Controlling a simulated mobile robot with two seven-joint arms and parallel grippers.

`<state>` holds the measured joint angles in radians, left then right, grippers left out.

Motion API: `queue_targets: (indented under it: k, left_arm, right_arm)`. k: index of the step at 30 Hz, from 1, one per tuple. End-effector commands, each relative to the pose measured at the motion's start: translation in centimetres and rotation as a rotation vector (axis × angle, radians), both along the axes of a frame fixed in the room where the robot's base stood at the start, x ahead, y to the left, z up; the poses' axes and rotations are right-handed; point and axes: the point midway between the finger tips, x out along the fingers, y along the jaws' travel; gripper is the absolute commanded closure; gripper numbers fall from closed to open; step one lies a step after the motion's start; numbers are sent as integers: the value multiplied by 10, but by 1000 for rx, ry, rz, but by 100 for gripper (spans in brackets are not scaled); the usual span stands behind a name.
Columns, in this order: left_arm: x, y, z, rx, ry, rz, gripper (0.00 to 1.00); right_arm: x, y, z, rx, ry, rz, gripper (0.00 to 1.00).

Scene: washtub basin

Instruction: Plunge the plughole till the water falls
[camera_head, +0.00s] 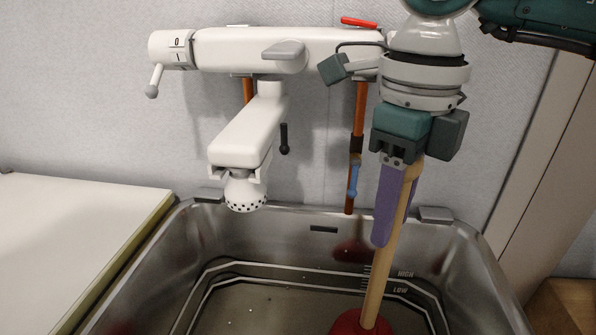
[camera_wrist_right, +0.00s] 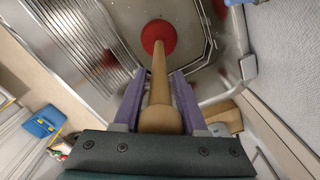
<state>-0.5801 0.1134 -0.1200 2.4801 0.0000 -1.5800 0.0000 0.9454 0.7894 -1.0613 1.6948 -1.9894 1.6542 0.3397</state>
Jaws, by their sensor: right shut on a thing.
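My right gripper (camera_head: 392,228) reaches down from the upper right, its purple fingers shut around the wooden handle (camera_head: 386,262) of a plunger. The handle leans slightly, its top to the right. The red cup (camera_head: 360,324) is low in the metal basin (camera_head: 468,262), cut off by the picture's bottom edge. In the right wrist view the handle (camera_wrist_right: 158,115) runs between the fingers to the round red cup (camera_wrist_right: 158,37). No plughole shows. HIGH and LOW marks (camera_head: 402,281) are on the far wall; I cannot tell the water level. My left gripper is not in view.
A white tap (camera_head: 240,140) with a perforated spout hangs over the basin's far side, left of my right gripper. Orange pipes (camera_head: 358,120) run down the wall behind. A pale counter (camera_head: 70,240) adjoins on the left. A blue item (camera_wrist_right: 42,122) lies at left in the wrist view.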

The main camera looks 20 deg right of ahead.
Motion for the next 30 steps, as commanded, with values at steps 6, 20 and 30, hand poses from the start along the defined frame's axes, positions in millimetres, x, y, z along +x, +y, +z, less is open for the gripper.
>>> queue_targets:
  k: [6,20,30]
  left_arm:
    - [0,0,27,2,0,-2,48]
    - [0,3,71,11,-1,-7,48]
    - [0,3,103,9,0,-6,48]
  right_arm:
    - [1,0,34,0,-2,-1,100]
    - [1,0,93,0,-2,0,100]
    - [1,0,137,0,-3,0,100]
